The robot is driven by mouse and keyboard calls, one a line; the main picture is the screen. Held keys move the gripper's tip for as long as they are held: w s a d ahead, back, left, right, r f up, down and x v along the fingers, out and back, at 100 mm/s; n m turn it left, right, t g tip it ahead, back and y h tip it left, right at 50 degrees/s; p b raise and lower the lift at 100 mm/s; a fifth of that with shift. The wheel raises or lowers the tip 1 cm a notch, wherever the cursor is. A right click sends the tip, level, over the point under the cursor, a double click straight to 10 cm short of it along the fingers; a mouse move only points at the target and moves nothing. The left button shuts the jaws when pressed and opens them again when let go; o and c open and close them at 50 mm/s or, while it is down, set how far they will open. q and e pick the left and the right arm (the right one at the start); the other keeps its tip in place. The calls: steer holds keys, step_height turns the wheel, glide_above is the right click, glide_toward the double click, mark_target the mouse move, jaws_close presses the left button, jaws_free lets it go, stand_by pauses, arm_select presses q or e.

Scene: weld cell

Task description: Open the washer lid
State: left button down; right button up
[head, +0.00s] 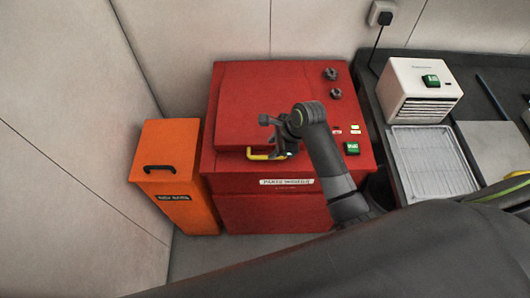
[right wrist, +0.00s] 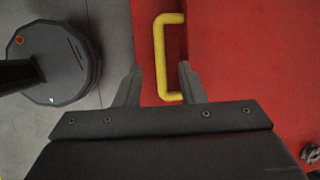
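The red parts washer (head: 290,210) stands against the back wall with its flat red lid (head: 258,95) down. A yellow bar handle (head: 258,156) sits at the lid's front edge. My right gripper (head: 282,148) is over the right part of the handle. In the right wrist view, my right gripper (right wrist: 158,84) is open, with one finger on each side of the near end of the yellow handle (right wrist: 160,45). The fingers look apart from the bar, though contact at the right finger is hard to tell. My left gripper is not in view.
An orange bin (head: 168,165) with a black handle stands left of the washer. To the right, a dark bench holds a white drawer box (head: 420,90) and a wire tray (head: 432,165). Knobs (head: 332,74) and a green switch (head: 351,148) sit on the washer's right side.

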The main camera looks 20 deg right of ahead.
mark_target(263, 156)
steer(key=shift+p+x, duration=0.4)
steer(key=shift+x, duration=3.05)
jaws_close()
